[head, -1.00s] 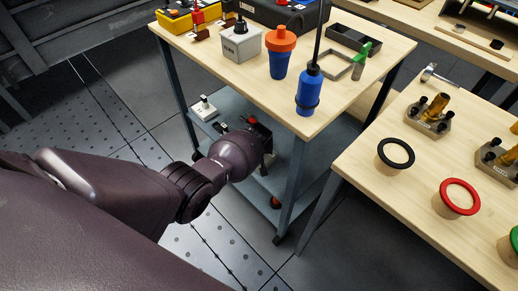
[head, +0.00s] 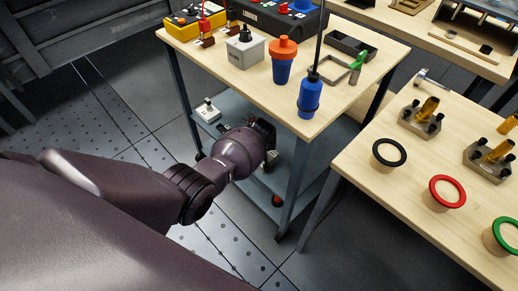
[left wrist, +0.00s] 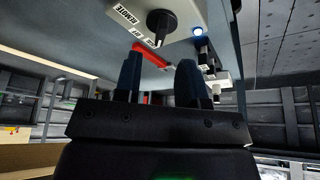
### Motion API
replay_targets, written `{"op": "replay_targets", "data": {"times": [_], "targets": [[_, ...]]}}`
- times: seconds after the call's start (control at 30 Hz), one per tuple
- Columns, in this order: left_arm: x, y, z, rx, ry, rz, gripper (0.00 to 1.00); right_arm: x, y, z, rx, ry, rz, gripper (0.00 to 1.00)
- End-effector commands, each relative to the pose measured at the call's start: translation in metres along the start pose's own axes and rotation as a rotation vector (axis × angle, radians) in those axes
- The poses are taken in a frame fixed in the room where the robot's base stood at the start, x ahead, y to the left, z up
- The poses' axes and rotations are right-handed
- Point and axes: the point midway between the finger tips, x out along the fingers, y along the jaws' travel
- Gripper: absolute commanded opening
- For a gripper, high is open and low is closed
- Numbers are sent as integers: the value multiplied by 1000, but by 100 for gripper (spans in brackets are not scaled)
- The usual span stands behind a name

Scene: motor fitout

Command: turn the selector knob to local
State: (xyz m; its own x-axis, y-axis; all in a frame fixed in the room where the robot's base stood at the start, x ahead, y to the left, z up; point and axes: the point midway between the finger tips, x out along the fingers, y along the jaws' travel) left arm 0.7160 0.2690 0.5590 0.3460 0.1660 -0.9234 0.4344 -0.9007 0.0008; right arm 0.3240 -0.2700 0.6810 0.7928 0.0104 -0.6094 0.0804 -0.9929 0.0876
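The selector knob (left wrist: 160,24) is black and sits on a pale panel (left wrist: 185,12) at the top of the left wrist view. A white label reading REMOTE (left wrist: 104,9) lies beside it, with smaller labels near the knob's tip. The knob points toward the lower part of that picture. My left gripper (left wrist: 159,72) has its two dark fingers apart, with no object clearly held. The knob appears beyond the fingertips, apart from them. In the head view my left gripper (head: 264,134) is partly hidden behind its wrist beside the cart. My right gripper is not in view.
A blue lit button (left wrist: 199,32) and a red bar (left wrist: 151,57) show near the knob. The cart's wooden top (head: 345,95) carries a grey box (head: 245,50), an orange-blue cup (head: 283,62) and a blue bottle (head: 309,97). A second table (head: 375,175) stands right.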

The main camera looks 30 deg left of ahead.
Motion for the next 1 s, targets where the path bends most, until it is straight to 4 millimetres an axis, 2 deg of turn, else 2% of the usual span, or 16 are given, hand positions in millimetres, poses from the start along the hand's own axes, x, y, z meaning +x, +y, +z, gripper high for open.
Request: {"op": "replay_targets", "data": {"times": [0.03,0.3,1.0], "targets": [[-18,1,-7,-2,11,5,37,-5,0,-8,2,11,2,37],[-46,1,-2,-1,4,2,37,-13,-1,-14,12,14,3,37],[-50,-1,1,0,-2,-1,37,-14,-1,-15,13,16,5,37]]}}
